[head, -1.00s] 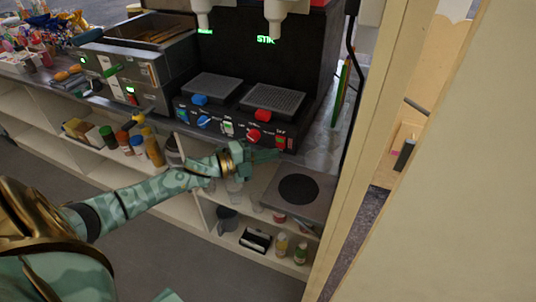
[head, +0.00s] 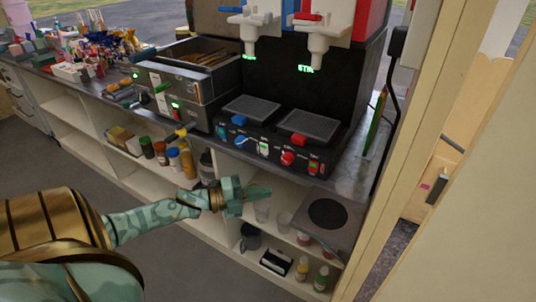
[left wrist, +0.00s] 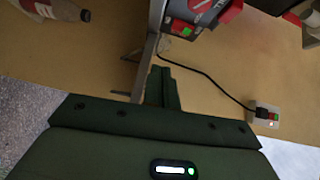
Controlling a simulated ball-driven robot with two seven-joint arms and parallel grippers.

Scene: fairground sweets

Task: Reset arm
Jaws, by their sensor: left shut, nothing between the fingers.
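My left arm comes in from the left in the head view, patterned teal with brass bands. Its gripper (head: 260,191) is shut and empty, held out in front of the counter and over the open lower shelves. In the left wrist view the dark green gripper body fills the bottom and its closed fingers (left wrist: 165,85) point up the picture. My right gripper is not in view.
A metal fryer-like unit (head: 170,90) is further left. Shelves below hold bottles (head: 160,154) and jars. A beige wall (head: 455,200) closes the right.

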